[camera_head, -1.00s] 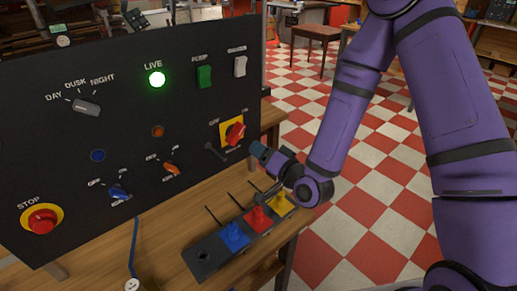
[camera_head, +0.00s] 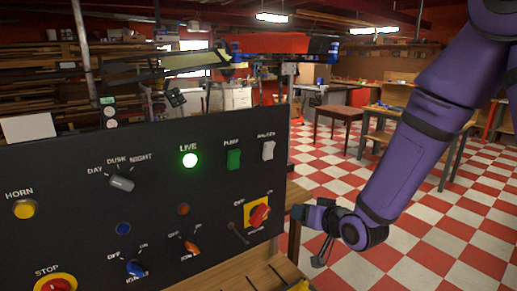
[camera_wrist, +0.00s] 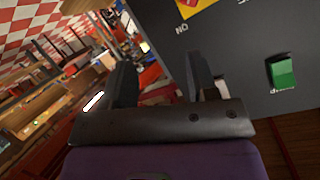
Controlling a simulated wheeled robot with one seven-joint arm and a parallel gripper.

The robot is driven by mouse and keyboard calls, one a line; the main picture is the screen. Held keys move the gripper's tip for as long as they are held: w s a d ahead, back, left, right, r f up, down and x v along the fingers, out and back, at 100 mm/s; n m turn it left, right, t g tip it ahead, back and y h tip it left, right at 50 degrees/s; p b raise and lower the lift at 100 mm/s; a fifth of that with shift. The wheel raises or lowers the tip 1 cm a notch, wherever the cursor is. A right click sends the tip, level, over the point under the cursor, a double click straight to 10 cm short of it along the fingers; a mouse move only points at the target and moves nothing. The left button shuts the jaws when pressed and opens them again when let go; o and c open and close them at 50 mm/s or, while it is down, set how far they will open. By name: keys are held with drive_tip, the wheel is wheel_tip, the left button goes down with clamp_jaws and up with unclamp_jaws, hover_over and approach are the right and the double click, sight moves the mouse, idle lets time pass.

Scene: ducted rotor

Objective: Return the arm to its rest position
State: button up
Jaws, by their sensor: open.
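My purple arm (camera_head: 410,160) reaches down from the upper right in the head view. My gripper (camera_head: 321,251) hangs at the arm's lower end, just right of the black control panel (camera_head: 75,205). It looks small and dark there. In the wrist view my gripper (camera_wrist: 163,78) shows two dark fingers spread apart with nothing between them. The panel (camera_wrist: 245,50) fills the upper right of the wrist view, with its green switch (camera_wrist: 283,73) right of the fingers.
The panel carries a lit green LIVE lamp (camera_head: 190,160), a red rotary switch (camera_head: 259,215) and other controls. A wooden bench (camera_head: 235,275) lies below it. Checkered floor (camera_head: 430,220) is open to the right. A stool (camera_head: 338,125) and a worktable (camera_head: 410,125) stand behind.

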drive_tip(key=s+d+r+g+h, duration=0.2)
drive_tip(key=s+d+r+h, duration=0.5)
drive_tip(key=d+r, duration=0.45)
drive_tip(key=s+d+r+g, duration=0.1)
drive_tip(key=s+d+r, duration=0.1)
drive_tip(key=s, duration=0.5)
drive_tip(key=s+d+r+m+g, duration=0.1)
drive_tip(key=s+d+r+g, duration=0.1)
drive_tip(key=s, duration=0.4)
drive_tip(key=s+d+r+g, duration=0.1)
drive_tip(key=s+d+r, duration=0.1)
drive_tip(key=s+r, duration=0.2)
drive_tip(key=s, duration=0.3)
drive_tip(key=shift+s+r+g, duration=0.3)
drive_tip(key=shift+s+r, duration=0.05)
